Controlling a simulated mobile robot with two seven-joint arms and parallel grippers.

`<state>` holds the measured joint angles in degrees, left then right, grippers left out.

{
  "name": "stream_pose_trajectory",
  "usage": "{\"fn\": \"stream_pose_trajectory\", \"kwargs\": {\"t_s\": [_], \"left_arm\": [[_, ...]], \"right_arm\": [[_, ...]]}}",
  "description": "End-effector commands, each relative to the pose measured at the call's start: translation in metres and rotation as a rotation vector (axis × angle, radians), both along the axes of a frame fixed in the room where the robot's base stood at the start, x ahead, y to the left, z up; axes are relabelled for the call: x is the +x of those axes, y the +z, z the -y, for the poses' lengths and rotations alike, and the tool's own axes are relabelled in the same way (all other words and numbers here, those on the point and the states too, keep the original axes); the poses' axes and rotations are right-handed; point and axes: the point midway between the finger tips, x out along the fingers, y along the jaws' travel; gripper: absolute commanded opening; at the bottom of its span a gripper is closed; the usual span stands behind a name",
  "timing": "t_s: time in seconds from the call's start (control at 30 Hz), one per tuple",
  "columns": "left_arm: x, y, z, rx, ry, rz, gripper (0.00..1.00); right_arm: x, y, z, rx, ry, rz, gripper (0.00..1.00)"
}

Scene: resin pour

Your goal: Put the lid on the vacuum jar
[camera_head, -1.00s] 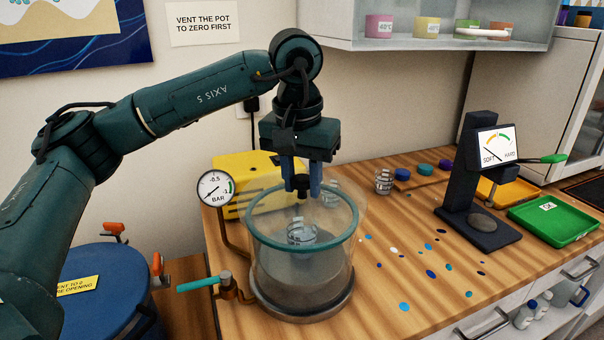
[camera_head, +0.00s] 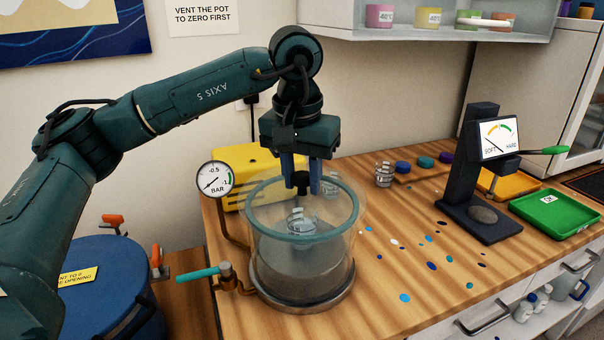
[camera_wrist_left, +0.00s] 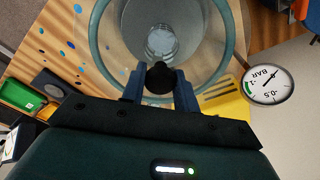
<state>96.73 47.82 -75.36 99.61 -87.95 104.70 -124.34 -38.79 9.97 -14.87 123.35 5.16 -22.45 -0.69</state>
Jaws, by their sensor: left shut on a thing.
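My left gripper (camera_head: 301,187) points down over the vacuum jar and is shut on the dark knob (camera_wrist_left: 160,78) of the lid. The lid (camera_head: 338,197) is a clear disc, hard to make out, held roughly level at the jar's mouth. The vacuum jar (camera_head: 268,262) is a clear cylinder with a teal rim and a metal base, upright on the bench. A clear cup (camera_head: 301,224) stands inside it. The rim also shows in the left wrist view (camera_wrist_left: 97,48). I cannot tell whether the lid touches the rim. My right gripper is not in view.
A pressure gauge (camera_head: 215,180) on a pipe and a teal-handled valve (camera_head: 205,273) stand close left of the jar. A yellow box (camera_head: 235,165) is behind. A hardness tester (camera_head: 484,170) and green tray (camera_head: 555,212) are right. Coloured spots dot the bench between.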

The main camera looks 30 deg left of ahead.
Motion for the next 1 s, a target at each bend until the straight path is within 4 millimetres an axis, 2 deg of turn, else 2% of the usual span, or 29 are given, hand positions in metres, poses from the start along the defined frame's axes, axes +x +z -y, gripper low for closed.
{"fn": "stream_pose_trajectory", "kwargs": {"t_s": [0.03, 0.07, 0.33, 0.67, 1.0], "left_arm": [[0.0, -0.001, 0.0, -0.001, 0.0, 0.003, 0.0], [0.0, 0.0, 0.0, -0.001, 0.0, 0.003, 0.32], [0.0, 0.0, 0.0, -0.001, 0.0, 0.001, 0.54], [0.0, -0.001, 0.0, 0.001, 0.0, -0.001, 0.55], [0.0, 0.033, 0.0, -0.001, 0.0, 0.0, 0.55]], "right_arm": [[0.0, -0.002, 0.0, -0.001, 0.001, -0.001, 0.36], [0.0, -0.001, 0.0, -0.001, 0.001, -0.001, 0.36], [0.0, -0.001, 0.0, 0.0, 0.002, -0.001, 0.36], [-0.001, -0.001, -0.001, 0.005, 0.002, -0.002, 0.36], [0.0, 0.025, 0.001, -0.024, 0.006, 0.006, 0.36]]}}
